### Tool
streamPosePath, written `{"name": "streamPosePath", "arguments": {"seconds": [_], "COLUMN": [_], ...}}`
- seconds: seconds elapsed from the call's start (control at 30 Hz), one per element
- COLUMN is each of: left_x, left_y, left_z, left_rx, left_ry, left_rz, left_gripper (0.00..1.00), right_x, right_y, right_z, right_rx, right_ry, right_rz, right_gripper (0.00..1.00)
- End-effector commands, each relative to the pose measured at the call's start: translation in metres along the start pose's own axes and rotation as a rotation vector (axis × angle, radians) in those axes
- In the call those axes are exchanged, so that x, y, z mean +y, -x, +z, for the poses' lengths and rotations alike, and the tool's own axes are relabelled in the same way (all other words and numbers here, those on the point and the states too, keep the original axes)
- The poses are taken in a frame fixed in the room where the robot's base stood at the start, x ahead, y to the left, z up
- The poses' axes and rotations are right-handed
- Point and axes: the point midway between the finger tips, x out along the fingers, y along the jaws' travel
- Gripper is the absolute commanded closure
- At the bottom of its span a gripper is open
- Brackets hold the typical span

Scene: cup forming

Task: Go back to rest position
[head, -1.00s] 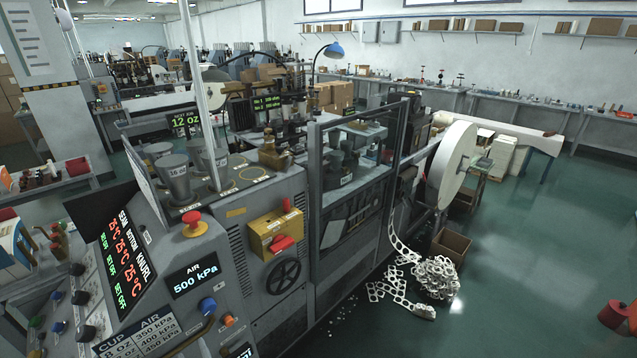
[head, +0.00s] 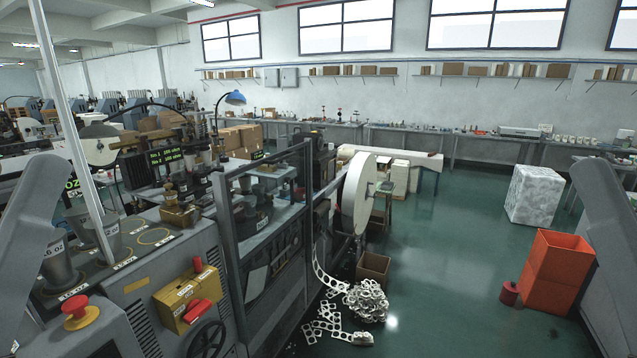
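My two arms show only as grey links, one at the left edge and one at the right edge of the head view. Both are raised, and neither gripper is in the picture. The cup-forming machine (head: 165,255) fills the lower left. Its red emergency button (head: 76,311) sits on a yellow base at the front. A yellow box with a red handle (head: 186,298) is mounted on its side, above a black handwheel (head: 207,340). Metal cup moulds (head: 58,262) stand on its top, partly hidden by my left arm.
A large white paper roll (head: 357,194) stands at the machine's far end. Punched paper scrap (head: 367,300) lies on the floor beside a cardboard box (head: 373,268). The green floor between is clear.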

Motion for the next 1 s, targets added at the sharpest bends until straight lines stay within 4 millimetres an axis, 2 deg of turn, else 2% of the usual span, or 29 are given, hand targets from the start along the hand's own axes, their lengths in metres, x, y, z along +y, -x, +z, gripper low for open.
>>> {"name": "streamPosePath", "arguments": {"seconds": [0.03, 0.17, 0.3, 0.43, 0.5, 0.6, 1.0], "left_x": [0.0, 0.0, 0.0, 0.0, 0.0, 0.0, 0.0], "left_y": [-0.037, -0.076, -0.124, -0.161, -0.172, -0.179, -0.177], "left_z": [-0.035, -0.071, -0.114, -0.147, -0.158, -0.164, -0.162], "left_rx": [0.004, 0.002, 0.001, 0.0, 0.0, -0.001, 0.0], "left_ry": [-0.008, -0.011, -0.013, -0.013, -0.014, -0.014, -0.015], "left_rz": [-0.001, -0.002, -0.003, -0.004, -0.004, -0.004, -0.004], "left_gripper": [0.45, 0.45, 0.45, 0.45, 0.45, 0.45, 0.45], "right_x": [0.0, 0.0, 0.0, 0.001, 0.001, 0.001, 0.001], "right_y": [-0.036, -0.076, -0.124, -0.16, -0.171, -0.178, -0.176], "right_z": [-0.036, -0.074, -0.118, -0.152, -0.163, -0.169, -0.167], "right_rx": [0.005, 0.009, 0.008, 0.008, 0.008, 0.007, 0.007], "right_ry": [0.0, 0.0, 0.0, 0.0, 0.0, 0.0, 0.0], "right_rz": [0.0, 0.0, 0.0, 0.0, 0.0, 0.0, 0.0], "right_gripper": [0.5, 0.5, 0.5, 0.5, 0.5, 0.5, 0.5]}}
